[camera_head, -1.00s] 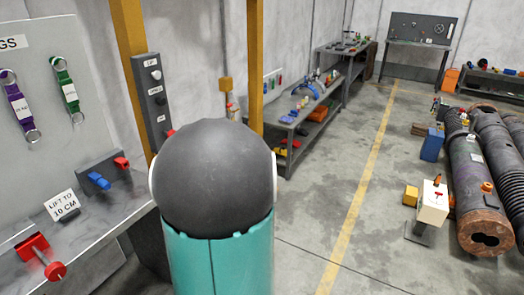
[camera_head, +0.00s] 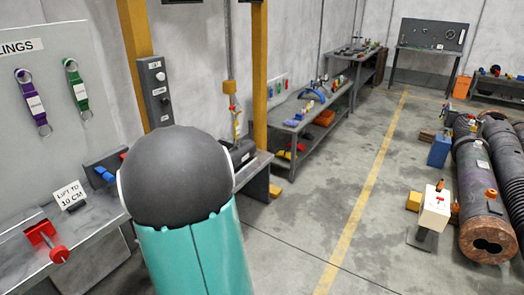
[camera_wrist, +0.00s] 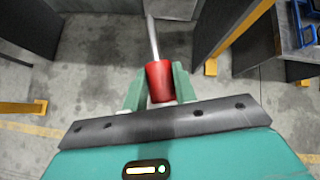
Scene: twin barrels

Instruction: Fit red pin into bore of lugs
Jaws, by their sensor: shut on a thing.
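In the wrist view, my gripper (camera_wrist: 158,88) is shut on the red pin (camera_wrist: 160,78). Its two green fingers grip the red cylindrical head from both sides. The pin's bare silver shank points away from my gripper, toward the top of the picture, over the floor. In the head view, the dark dome and teal link of my arm fill the middle and hide my gripper and the pin. I cannot make out the lugs or their bore for certain in either view.
A grey bench at left carries a red fixture (camera_head: 42,238), blue clamp (camera_head: 103,174) and "LIFT TO 10 CM" sign (camera_head: 69,195). A dark cylinder (camera_head: 241,152) lies behind my arm near yellow posts (camera_head: 258,62). Barrels (camera_head: 483,205) lie at right; the middle floor is clear.

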